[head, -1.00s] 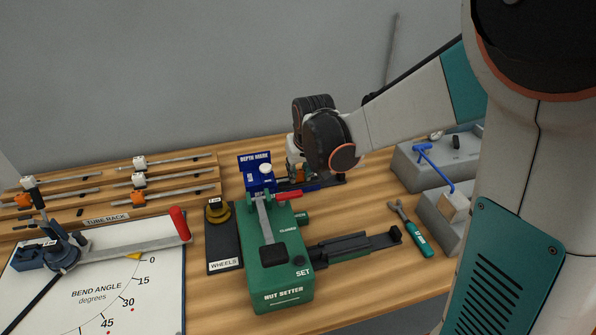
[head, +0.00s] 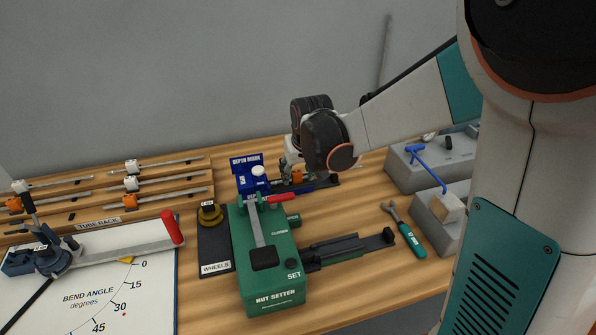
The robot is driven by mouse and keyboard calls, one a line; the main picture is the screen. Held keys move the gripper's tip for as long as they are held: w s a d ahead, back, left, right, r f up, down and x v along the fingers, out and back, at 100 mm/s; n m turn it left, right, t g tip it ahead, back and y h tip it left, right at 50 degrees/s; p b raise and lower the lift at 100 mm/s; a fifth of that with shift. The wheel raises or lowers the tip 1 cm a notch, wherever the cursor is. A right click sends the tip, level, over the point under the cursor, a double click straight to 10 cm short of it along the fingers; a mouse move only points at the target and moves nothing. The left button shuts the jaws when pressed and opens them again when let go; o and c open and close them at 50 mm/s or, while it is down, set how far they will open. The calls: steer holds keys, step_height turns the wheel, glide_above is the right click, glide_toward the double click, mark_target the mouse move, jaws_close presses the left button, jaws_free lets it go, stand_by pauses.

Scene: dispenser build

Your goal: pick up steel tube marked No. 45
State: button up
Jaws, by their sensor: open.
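Several steel tubes lie on the wooden tube rack (head: 98,225) at the left, with white or orange tags. Examples are a white-tagged tube (head: 165,162) at the back right, a white-tagged tube (head: 165,178) below it and an orange-tagged tube (head: 165,195) in front. Their numbers are too small to read, so I cannot tell which is No. 45. My gripper (head: 292,168) is mostly hidden behind my dark wrist, right of the rack and above the back of the bench. It is open and apart from the rack's tubes.
A blue depth gauge (head: 247,182) and green nut setter (head: 270,270) stand right of the rack. A bend-angle board (head: 90,300) with a red-handled bender (head: 172,230) is at front left.

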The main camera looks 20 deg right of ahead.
steer(key=v, duration=1.2)
steer(key=shift+s, duration=0.15)
steer(key=s+d+t, duration=0.1)
steer(key=s+t, duration=0.1)
steer(key=s, duration=1.8)
steer(key=shift+d+f+t, duration=0.4)
steer(key=shift+s, duration=0.1)
steer(key=shift+c, duration=0.6)
